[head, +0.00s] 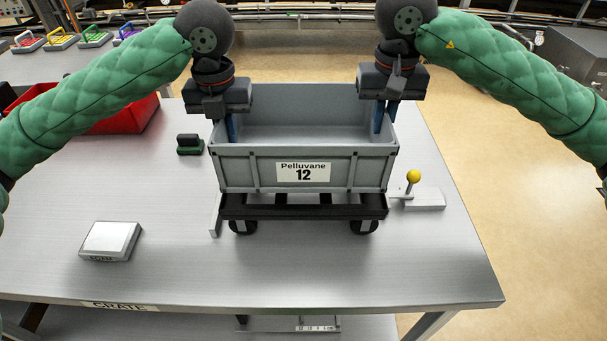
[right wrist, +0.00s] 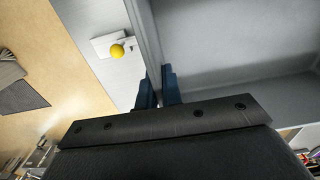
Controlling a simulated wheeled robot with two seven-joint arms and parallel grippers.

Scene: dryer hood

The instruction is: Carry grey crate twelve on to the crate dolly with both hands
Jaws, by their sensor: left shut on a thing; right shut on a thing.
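Grey crate twelve (head: 345,170), open-topped and empty where I can see inside, has a "Pelluvane 12" label on its front. It is level, directly over the black crate dolly (head: 300,212), whose front wheels show below. I cannot tell whether the crate's underside touches the dolly. My left gripper (head: 231,127) is shut on the crate's left wall. My right gripper (head: 383,117) is shut on its right wall; in the right wrist view its blue fingers (right wrist: 158,92) straddle the crate's rim (right wrist: 147,40). Much of the dolly is hidden beneath the crate.
A yellow-knobbed lever (head: 413,177) stands close to the dolly's right. A small upright plate (head: 215,215) is at its left. A dark green-and-black block (head: 190,145), red bin (head: 125,118) and pale box (head: 110,240) sit further left. The table's front is clear.

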